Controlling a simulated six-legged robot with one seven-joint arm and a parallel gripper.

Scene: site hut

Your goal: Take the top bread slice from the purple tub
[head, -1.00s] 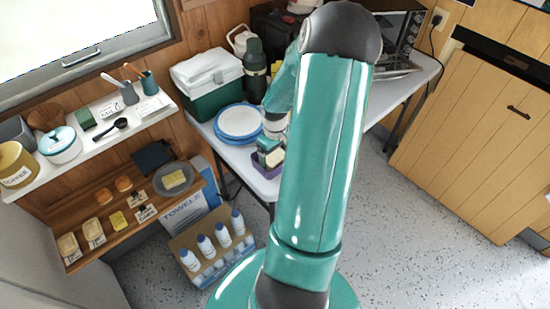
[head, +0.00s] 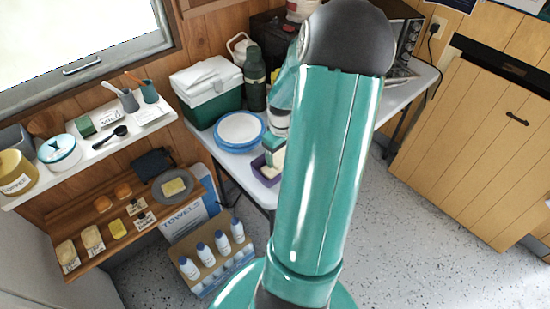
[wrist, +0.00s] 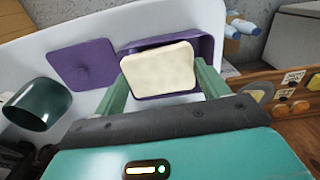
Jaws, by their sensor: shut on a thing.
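A pale bread slice (wrist: 160,72) is between the two fingers of my gripper (wrist: 162,78) in the wrist view, with a finger at each side edge. The purple tub (wrist: 206,46) is behind and below the slice, its dark inside showing past the slice's far edge. In the head view the purple tub (head: 263,178) stands near the table's front edge, with pale bread (head: 270,172) in it. My gripper (head: 275,150) is just over it, partly hidden by my arm. How high the slice is above the tub is hard to tell.
A purple lid (wrist: 85,65) lies left of the tub and a dark green cup (wrist: 38,103) is farther left in the wrist view. Blue-rimmed plates (head: 240,130), a green cooler (head: 210,95) and a green flask (head: 254,85) stand behind the tub on the table.

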